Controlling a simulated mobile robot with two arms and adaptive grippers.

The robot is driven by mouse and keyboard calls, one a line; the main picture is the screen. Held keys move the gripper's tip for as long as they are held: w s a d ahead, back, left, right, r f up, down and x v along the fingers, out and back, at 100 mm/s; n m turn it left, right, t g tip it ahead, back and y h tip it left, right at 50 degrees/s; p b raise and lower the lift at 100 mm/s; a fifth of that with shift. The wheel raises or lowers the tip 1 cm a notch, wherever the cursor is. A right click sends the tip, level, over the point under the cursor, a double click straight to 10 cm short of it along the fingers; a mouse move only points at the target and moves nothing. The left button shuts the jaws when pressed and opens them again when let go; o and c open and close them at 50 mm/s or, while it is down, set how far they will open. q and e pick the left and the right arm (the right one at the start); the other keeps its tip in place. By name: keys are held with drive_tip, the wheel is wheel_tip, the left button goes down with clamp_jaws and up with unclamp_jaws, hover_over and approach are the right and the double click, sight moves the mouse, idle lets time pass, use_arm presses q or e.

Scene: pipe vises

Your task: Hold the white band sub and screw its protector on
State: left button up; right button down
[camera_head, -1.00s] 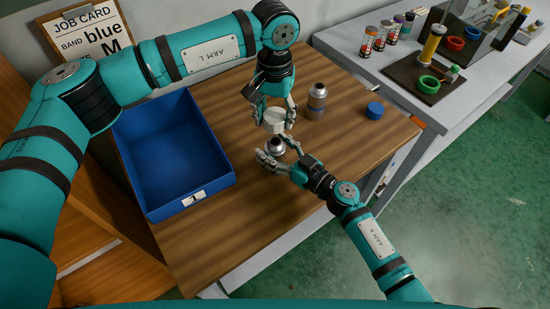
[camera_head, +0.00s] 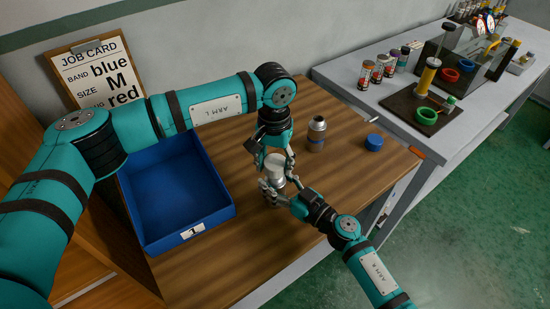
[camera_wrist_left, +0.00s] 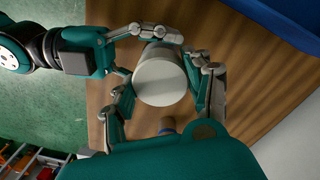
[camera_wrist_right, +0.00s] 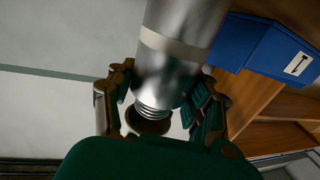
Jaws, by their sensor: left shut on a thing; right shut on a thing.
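The white protector (camera_head: 275,164) is a short round cap, gripped by my left gripper (camera_head: 275,160) over the table; it also shows in the left wrist view (camera_wrist_left: 160,80). My right gripper (camera_head: 276,187) is shut on the white band sub (camera_head: 277,183), upright just under the protector. In the right wrist view, this sub (camera_wrist_right: 178,50) is bare metal with a pale band and a threaded end. A dark round shape sits at the thread end. I cannot tell whether the protector touches the threads.
Another metal sub (camera_head: 317,132) stands on the wooden table (camera_head: 240,255) behind, with a blue cap (camera_head: 374,142) to its right. An empty blue bin (camera_head: 170,205) is at the left. A job card (camera_head: 95,68) leans at the wall. A grey bench (camera_head: 350,100) holds a pipe vise and small cans.

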use_arm(q)
drive_tip(key=shift+f, duration=0.2)
drive_tip(key=shift+f, duration=0.1)
drive_tip(key=shift+f, duration=0.8)
drive_tip(key=shift+f, duration=0.4)
idle(0.3)
drive_tip(key=shift+s+a+f, duration=0.1)
drive_tip(key=shift+s+f, duration=0.05)
drive_tip(key=shift+f, duration=0.35)
drive_tip(key=shift+c, duration=0.6)
drive_tip(key=shift+r, duration=0.2)
drive_tip(key=shift+c, duration=0.6)
drive_tip(key=shift+s+d, duration=0.1)
drive_tip(key=shift+d, duration=0.1)
drive_tip(key=shift+c, duration=1.4)
